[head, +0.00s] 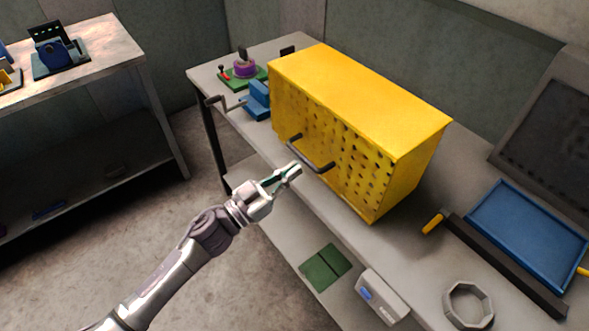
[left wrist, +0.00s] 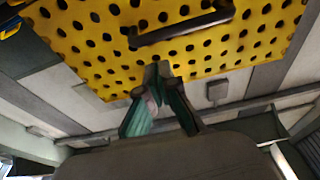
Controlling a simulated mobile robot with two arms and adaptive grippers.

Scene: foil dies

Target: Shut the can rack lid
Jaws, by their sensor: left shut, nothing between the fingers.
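The can rack is a yellow box (head: 355,95) on the workbench, its front panel full of round holes. A dark bar handle (head: 310,156) is fixed on that perforated front, which stands upright against the box. The panel (left wrist: 105,50) and the handle (left wrist: 182,29) also show in the left wrist view. My left gripper (head: 297,168) is shut and empty, just in front of the panel and close to the handle. In the left wrist view its fingertips (left wrist: 158,70) are below the handle; I cannot tell whether they touch the panel. My right gripper is not in view.
A blue vise (head: 258,100) and a purple part on a green base (head: 243,72) stand left of the box. A blue tray (head: 528,222), a dark bar and a grey ring (head: 468,304) lie to the right.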

